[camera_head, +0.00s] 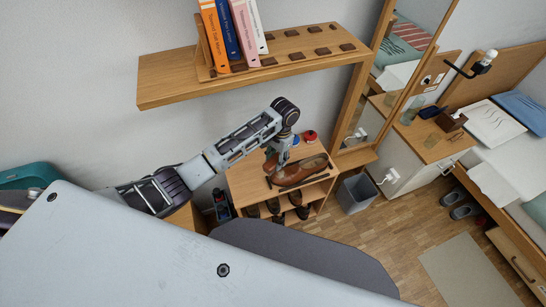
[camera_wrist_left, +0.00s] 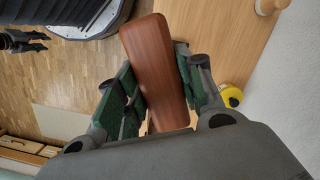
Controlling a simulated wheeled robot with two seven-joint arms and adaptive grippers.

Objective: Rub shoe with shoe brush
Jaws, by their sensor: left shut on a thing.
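A brown leather shoe (camera_head: 300,170) lies on the top of a low wooden shoe cabinet (camera_head: 243,178) in the head view. My left gripper (camera_head: 277,155) is above the cabinet top, at the left end of the shoe. It is shut on the shoe brush (camera_head: 270,164), a reddish-brown wooden block. In the left wrist view the brush (camera_wrist_left: 155,65) sits between the two fingers of my left gripper (camera_wrist_left: 160,85). I cannot tell whether the brush touches the shoe. My right gripper (camera_wrist_left: 28,41) shows small at the left wrist view's left edge, its fingers apart.
A red tin (camera_head: 310,136) and a blue one stand behind the shoe. A yellow tin (camera_wrist_left: 230,96) shows in the wrist view. Several dark shoes fill the cabinet's shelves. A grey bin (camera_head: 357,193) stands to the right. A wooden shelf (camera_head: 165,77) with books hangs above.

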